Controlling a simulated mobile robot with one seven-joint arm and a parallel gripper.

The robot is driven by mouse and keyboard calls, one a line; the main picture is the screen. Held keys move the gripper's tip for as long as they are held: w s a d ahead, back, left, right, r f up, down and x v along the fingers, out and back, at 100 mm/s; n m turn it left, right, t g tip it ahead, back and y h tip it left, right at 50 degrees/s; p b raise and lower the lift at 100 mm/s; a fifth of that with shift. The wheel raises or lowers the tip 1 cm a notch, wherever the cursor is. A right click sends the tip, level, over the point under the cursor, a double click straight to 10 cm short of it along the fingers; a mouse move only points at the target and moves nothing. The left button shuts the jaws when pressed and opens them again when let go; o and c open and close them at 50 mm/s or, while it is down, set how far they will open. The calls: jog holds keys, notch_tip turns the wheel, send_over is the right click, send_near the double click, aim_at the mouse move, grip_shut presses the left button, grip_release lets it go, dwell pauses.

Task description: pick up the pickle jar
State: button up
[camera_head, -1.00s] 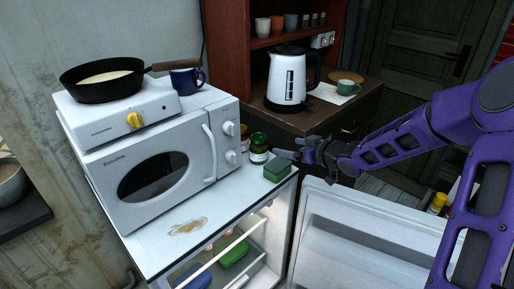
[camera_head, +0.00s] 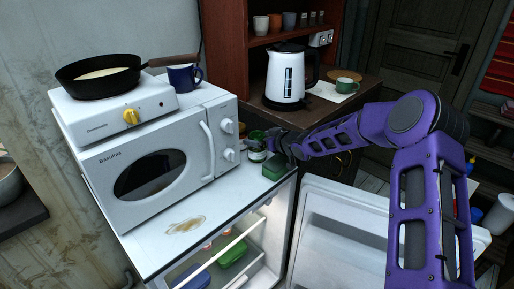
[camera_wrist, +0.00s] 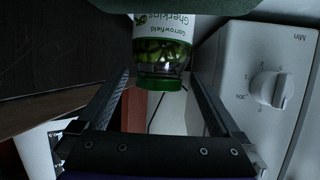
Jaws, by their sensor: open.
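The pickle jar (camera_wrist: 161,50) shows in the wrist view with a green lid, a white and green "Gherkins" label and green contents. In the head view the jar (camera_head: 257,153) stands on top of the fridge, right of the microwave, partly hidden by my gripper. My gripper (camera_wrist: 160,85) is open, with one finger on each side of the jar's lid end in the wrist view. I cannot tell whether either finger touches it. In the head view my gripper (camera_head: 272,143) is at the jar.
A green sponge-like block (camera_head: 275,170) lies in front of the jar. The microwave (camera_head: 160,165) stands close on the left, its knob side (camera_wrist: 265,90) near one finger. A kettle (camera_head: 287,78) stands behind. The fridge door (camera_head: 345,235) hangs open.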

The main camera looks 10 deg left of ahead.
jog(key=shift+x, duration=0.9)
grip_shut()
jog(key=shift+r, duration=0.1)
